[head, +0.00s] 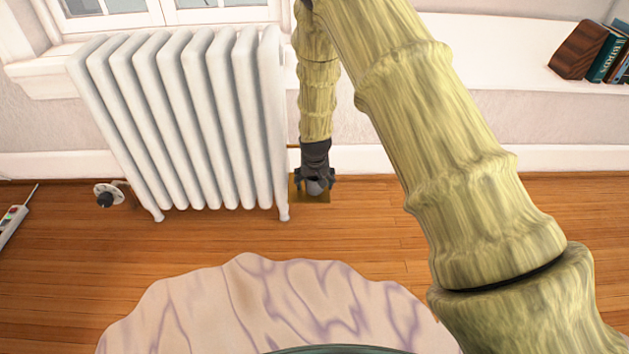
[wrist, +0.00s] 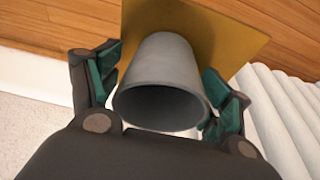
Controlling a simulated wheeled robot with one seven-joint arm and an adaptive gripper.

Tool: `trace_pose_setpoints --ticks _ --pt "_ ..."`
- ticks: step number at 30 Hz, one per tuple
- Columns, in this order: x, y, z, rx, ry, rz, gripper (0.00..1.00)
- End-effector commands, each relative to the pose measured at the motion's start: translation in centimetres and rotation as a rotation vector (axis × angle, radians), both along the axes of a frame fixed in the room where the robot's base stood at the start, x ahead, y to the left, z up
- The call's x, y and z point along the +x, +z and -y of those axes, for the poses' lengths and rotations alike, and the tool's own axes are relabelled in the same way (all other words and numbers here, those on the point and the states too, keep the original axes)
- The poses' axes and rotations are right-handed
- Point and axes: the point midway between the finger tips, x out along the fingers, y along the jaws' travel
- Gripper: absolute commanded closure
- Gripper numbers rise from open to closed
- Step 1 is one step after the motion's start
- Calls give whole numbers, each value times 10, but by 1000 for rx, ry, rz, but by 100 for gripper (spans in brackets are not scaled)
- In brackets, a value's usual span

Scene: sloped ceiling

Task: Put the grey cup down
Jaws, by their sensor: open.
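The grey cup (wrist: 163,75) is between the two fingers of my gripper (wrist: 168,95) in the wrist view, with its open rim toward the camera. The fingers are apart; the left finger shows a small gap to the cup, and the right finger is close to its rim, so I cannot tell whether it touches. Behind the cup is a flat yellow-brown square (wrist: 232,52). In the head view my gripper (head: 315,184) is low beside the radiator, and the cup (head: 314,187) is mostly hidden by it. The square (head: 322,197) shows just beneath.
A white radiator (head: 190,120) stands close to the left of my gripper. The white baseboard (head: 370,161) and wall are behind it. A radiator valve (head: 106,196) sits low at the left. Books (head: 608,55) rest on the ledge at right. Wooden floor (head: 370,220) is clear in front.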

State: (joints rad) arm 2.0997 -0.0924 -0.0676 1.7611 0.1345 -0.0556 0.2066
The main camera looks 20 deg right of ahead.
Motion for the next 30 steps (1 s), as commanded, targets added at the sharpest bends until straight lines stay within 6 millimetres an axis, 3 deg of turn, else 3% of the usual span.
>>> trace_pose_setpoints --ticks 5,21,30 --pt "-2 12 -1 0 0 1 22" --pt "-28 99 -8 0 0 0 22" --pt "-34 116 -10 0 0 0 22"
